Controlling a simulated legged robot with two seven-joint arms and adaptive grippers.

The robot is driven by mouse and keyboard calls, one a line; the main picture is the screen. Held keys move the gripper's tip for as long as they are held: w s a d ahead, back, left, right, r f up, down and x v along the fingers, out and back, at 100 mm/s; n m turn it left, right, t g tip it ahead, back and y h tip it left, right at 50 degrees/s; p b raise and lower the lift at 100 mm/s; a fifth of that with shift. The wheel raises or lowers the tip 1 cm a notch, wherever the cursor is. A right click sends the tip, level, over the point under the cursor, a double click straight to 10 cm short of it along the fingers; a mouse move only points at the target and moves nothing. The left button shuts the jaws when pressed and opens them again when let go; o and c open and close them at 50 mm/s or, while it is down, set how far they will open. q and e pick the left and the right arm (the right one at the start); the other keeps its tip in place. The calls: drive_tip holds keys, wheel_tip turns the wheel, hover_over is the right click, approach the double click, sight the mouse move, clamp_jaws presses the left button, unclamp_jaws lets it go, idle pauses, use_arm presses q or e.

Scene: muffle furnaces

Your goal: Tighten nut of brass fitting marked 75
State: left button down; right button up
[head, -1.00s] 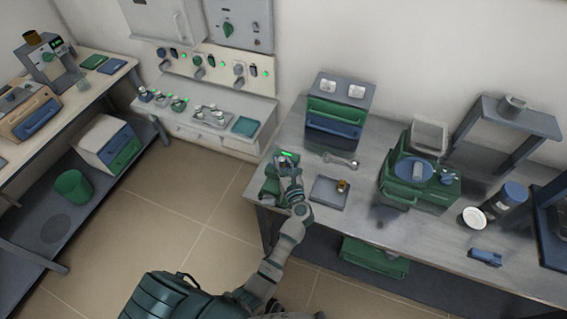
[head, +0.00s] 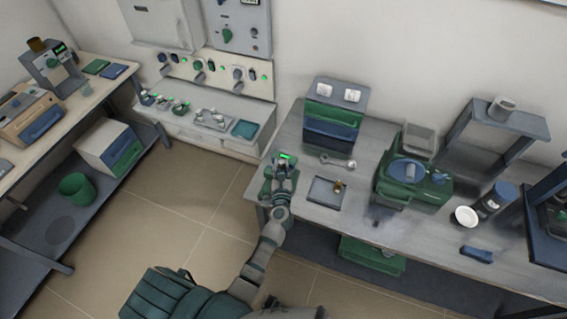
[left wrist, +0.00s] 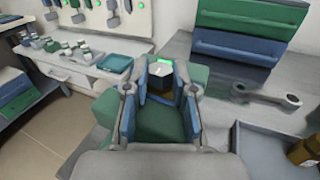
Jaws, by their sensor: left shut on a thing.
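My left gripper (head: 283,176) is at the left end of the right-hand bench, over a green device with a lit green display (head: 287,156). In the left wrist view its two fingers (left wrist: 160,82) are closed on a small part (left wrist: 160,72) with a pale top, dark sides and a brass-coloured strip below. Its lower part is hidden by the fingers. A brass fitting (head: 338,186) stands in a grey tray (head: 322,196) to the right; it also shows at the edge of the left wrist view (left wrist: 306,152). No mark 75 is readable. My right gripper is out of view.
A wrench (head: 338,162) lies behind the tray. A green and blue box (head: 334,120) stands at the back, and a green machine (head: 412,182) stands right of the tray. A side bench (head: 205,122) with several small items is at the left.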

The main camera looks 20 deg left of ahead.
use_arm(q)
drive_tip(key=m+h+p, duration=0.1)
drive_tip(key=a+m+h+p, duration=0.1)
drive_tip(key=t+h+p, duration=0.1)
drive_tip(key=shift+a+r+m+h, duration=0.15)
drive_tip(key=shift+r+m+h, duration=0.1)
drive_tip(key=shift+m+h, duration=0.65)
drive_tip(key=shift+h, duration=0.3)
drive_tip(key=m+h+p, duration=0.1)
drive_tip(key=h, duration=0.1)
drive_tip(key=shift+a+f+m+h, duration=0.1)
drive_tip(key=shift+a+m+h, duration=0.05)
drive_tip(key=shift+m+h, duration=0.2)
drive_tip(key=shift+s+f+m+h, duration=0.1)
drive_tip(key=shift+m+h, duration=0.65)
drive_tip(key=shift+h, duration=0.4)
drive_tip(key=shift+a+m+g+h+b, duration=0.15)
drive_tip(key=shift+m+g+h+b, duration=0.35)
drive_tip(key=shift+m+h+b, duration=0.9)
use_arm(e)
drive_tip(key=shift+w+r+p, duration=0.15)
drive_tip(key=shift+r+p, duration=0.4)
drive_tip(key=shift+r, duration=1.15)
use_arm(q)
drive_tip(key=shift+h, duration=0.5)
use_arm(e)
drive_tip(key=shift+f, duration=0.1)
